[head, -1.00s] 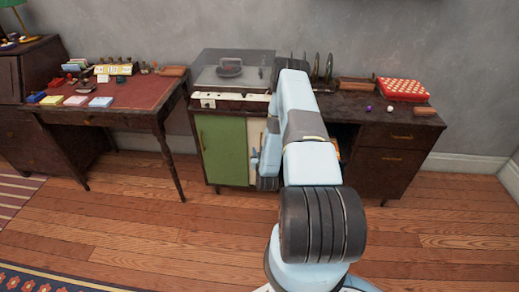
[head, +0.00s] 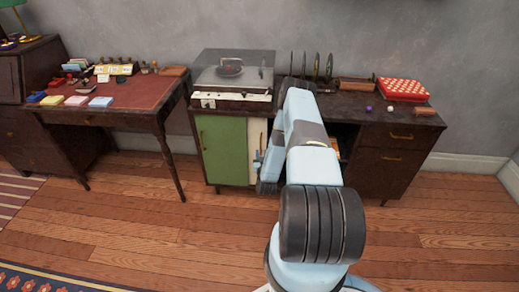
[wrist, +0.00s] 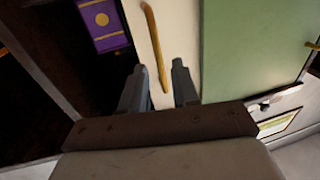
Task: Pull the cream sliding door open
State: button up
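The cream sliding door (head: 256,137) shows as a narrow strip beside the green door (head: 224,151) in the low cabinet, partly hidden by my arm. In the wrist view the cream door (wrist: 185,30) fills the middle and carries a long gold handle (wrist: 153,35). My gripper (wrist: 158,68) is open, with one finger on each side of the handle's near end. I see gaps between the handle and both fingers. In the head view my gripper (head: 258,162) is in front of the cream door, and its fingertips are too small to judge there.
A record player (head: 230,75) stands on the cabinet top. A desk (head: 135,118) stands to the left. The wooden floor in front is clear.

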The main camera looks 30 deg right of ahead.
jog(key=shift+x, duration=2.8)
jog(key=shift+s, duration=0.1)
grip_shut()
